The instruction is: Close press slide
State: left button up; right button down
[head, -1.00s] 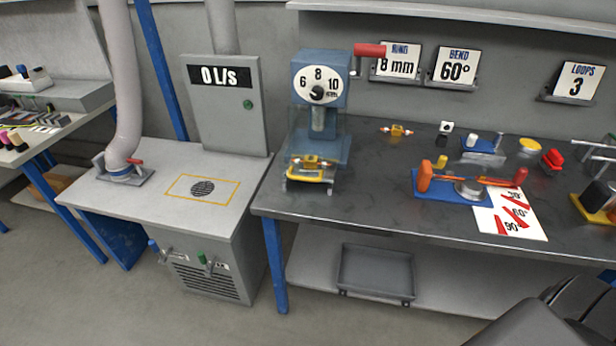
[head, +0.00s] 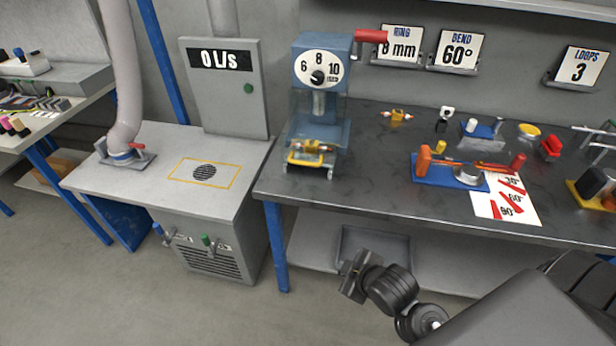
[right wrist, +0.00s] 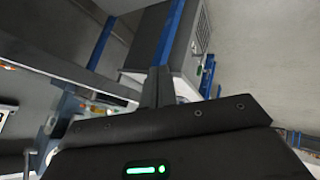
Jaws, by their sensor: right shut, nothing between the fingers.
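The blue press (head: 330,134) stands at the left end of the dark workbench, with a dial face and a red-handled lever on top. Its slide, with a yellow handle (head: 304,160), sticks out at the front near the bench edge. A small brass-coloured fitting (head: 318,147) sits on the slide behind the handle. My right gripper (head: 352,270) is below and in front of the bench edge, lower than the slide and apart from it. In the right wrist view its fingers (right wrist: 156,86) are together and empty. My left gripper is not in view.
The dark bench top (head: 376,160) is clear just right of the press. A bending jig (head: 428,176) with orange handles stands further right. A grey tray (head: 374,240) is on the lower shelf behind my right gripper. A fume cabinet (head: 226,88) stands left.

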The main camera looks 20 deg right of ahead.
aim_at(301, 164)
jog(key=w+r+n+t+y, duration=0.2)
jog(key=w+r+n+t, duration=0.5)
jog(key=w+r+n, duration=0.45)
jog(key=shift+m, duration=0.75)
jog(key=w, duration=0.4)
jog(key=w+p, duration=0.1)
jog(key=w, duration=0.3)
jog(key=w+p, duration=0.1)
jog(key=w, duration=0.3)
jog(key=shift+d+r, duration=0.2)
jog(key=shift+r, duration=0.15)
jog(key=shift+w+d+f, duration=0.2)
jog(key=shift+w+d, duration=0.2)
jog(key=shift+w, duration=0.05)
